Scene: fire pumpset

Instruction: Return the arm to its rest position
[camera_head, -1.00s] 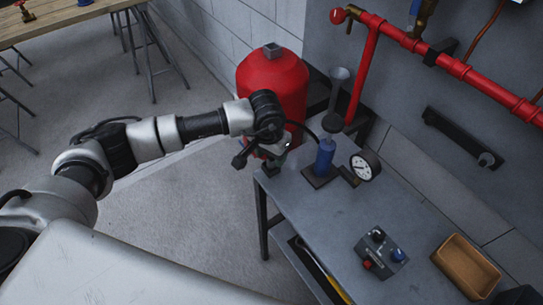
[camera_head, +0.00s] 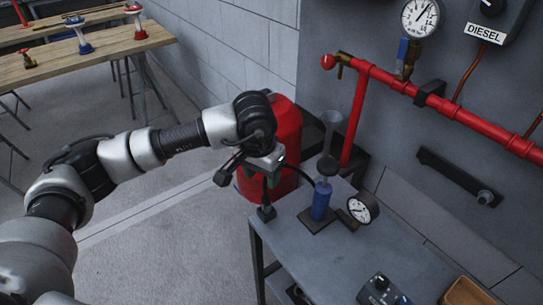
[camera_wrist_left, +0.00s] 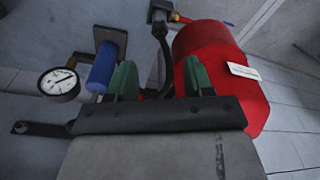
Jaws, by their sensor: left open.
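My left arm comes in from the left in the head view, bent, with its left gripper (camera_head: 245,195) hanging in front of the red tank (camera_head: 287,135) and near the left corner of the grey bench (camera_head: 390,240). The gripper is open and empty. In the left wrist view its two green-padded fingers (camera_wrist_left: 160,80) stand apart with nothing gripped between them. A blue cylinder (camera_head: 321,200) stands on the bench to the right of the gripper, apart from it. My right gripper is not in view.
A round gauge (camera_head: 362,208) lies beside the blue cylinder. A control box (camera_head: 381,291) and a tan tray (camera_head: 468,292) are at the bench's lower right. Red pipe (camera_head: 440,103) runs along the wall. Open floor (camera_head: 170,235) lies left of the bench; wooden tables (camera_head: 95,55) stand behind.

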